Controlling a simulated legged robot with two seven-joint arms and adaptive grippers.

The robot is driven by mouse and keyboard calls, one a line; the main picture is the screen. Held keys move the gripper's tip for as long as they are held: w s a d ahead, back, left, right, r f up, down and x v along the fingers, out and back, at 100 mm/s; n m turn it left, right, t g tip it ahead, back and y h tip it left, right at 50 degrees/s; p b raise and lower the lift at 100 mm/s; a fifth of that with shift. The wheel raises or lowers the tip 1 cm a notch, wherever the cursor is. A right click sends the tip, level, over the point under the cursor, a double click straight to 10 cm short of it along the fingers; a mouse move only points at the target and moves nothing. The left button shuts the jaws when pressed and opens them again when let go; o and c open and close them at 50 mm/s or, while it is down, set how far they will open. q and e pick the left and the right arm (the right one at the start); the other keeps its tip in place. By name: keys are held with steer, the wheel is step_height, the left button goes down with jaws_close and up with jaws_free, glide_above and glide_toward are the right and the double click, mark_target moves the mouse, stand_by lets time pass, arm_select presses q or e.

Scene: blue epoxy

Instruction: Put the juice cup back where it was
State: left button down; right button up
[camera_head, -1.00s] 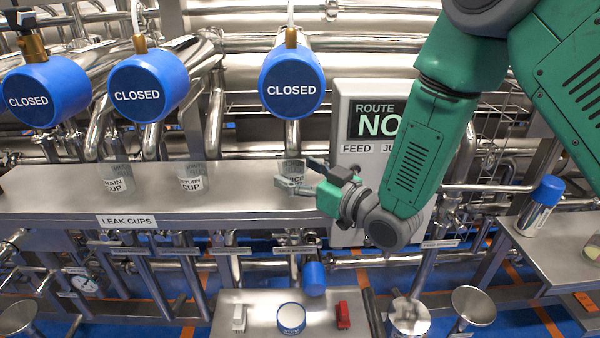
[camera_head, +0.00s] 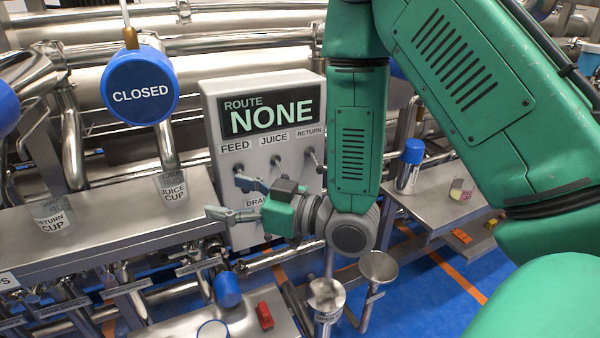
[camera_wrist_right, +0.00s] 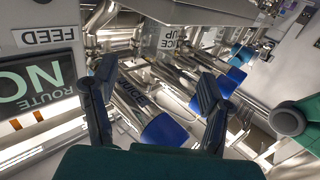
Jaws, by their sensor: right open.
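The juice cup (camera_head: 173,190), a clear cup with a white JUICE CUP label, stands upright on the steel shelf (camera_head: 110,238), below the spout of a blue CLOSED valve (camera_head: 140,87). My right gripper (camera_head: 225,198) is open and empty, just right of the cup and apart from it, in front of the route panel. In the right wrist view the picture is upside down; the open fingers (camera_wrist_right: 155,82) show with the cup's label (camera_wrist_right: 171,40) beyond them. My left gripper is not in view.
The return cup (camera_head: 53,216) stands further left on the shelf. The route panel (camera_head: 210,110) reads NONE and has small levers. Below are a red block (camera_head: 264,316), a blue cylinder (camera_head: 227,289) and round steel stands (camera_head: 378,267). A side table (camera_head: 425,207) at right holds a blue-capped bottle (camera_head: 410,165).

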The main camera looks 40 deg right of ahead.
steer(key=s+d+f+m+g+h, duration=0.1)
steer(key=s+f+m+g+h, duration=0.25)
steer(key=f, duration=0.85)
steer(key=s+d+f+n+g+h, duration=0.1)
steer(key=s+f+g+h, duration=0.35)
steer(key=f, duration=0.65)
steer(key=s+d+f+m+g, duration=0.1)
steer(key=s+f+g, duration=0.2)
steer(key=s, duration=0.6)
steer(key=s+d+f+m+g, duration=0.1)
steer(key=s+d+f+g, duration=0.1)
steer(key=s+f+g, duration=0.2)
steer(key=s+f, duration=0.3)
steer(key=s, duration=0.2)
steer(key=shift+f+m+h, duration=0.15)
steer(key=shift+m+h, duration=0.2)
steer(key=shift+h, duration=0.05)
steer(key=shift+s, duration=0.1)
